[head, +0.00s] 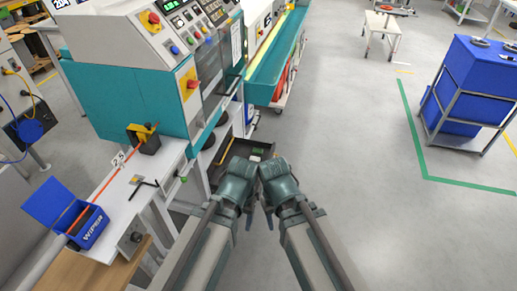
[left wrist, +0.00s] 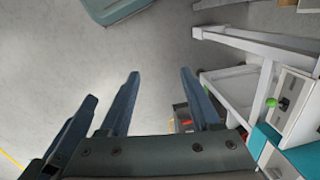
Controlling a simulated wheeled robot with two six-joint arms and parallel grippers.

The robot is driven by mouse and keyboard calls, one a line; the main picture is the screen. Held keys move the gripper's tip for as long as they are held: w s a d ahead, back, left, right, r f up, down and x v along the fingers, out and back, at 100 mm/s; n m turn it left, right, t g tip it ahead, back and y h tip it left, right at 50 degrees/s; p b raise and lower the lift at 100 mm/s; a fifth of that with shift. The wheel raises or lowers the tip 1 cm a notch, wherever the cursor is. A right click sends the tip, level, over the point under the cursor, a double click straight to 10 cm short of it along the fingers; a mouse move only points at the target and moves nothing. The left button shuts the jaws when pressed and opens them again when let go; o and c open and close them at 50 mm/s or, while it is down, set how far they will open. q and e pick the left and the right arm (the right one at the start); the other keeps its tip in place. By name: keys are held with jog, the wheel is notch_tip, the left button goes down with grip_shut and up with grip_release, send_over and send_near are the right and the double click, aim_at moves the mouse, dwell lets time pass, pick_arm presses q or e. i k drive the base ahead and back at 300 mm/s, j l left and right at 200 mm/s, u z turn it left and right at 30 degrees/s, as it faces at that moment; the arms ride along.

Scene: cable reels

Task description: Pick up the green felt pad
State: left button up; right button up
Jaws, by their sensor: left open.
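I cannot make out the green felt pad for certain. A dark open tray (head: 233,147), low beside the machine in the head view, holds small items, one of them greenish, partly hidden behind my arms. My left gripper (head: 249,220) hangs low in the middle of the head view, mostly hidden by its wrist. In the left wrist view my left gripper (left wrist: 158,72) is open, with nothing between its blue-grey fingers and bare floor beyond. My right gripper (head: 270,220) is close beside the left, and its jaws are too hidden to read.
A white bench (head: 168,207) carries an open blue WIPER box (head: 92,230) and a black-and-yellow holder (head: 148,141). The teal machine (head: 130,100) stands behind it. A blue bin on a rack (head: 480,75) is at the right. The floor between is clear.

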aim_at(257, 151)
jog(key=i+l+z, duration=0.1)
jog(key=i+l, duration=0.25)
jog(key=i+l+z, duration=0.1)
jog(key=i+l, duration=0.15)
jog(key=i, duration=0.25)
jog(key=i+l, duration=0.25)
jog(key=i, duration=0.2)
jog(key=i+l+z, duration=0.15)
jog(key=i+l, duration=0.15)
jog(key=i, duration=0.15)
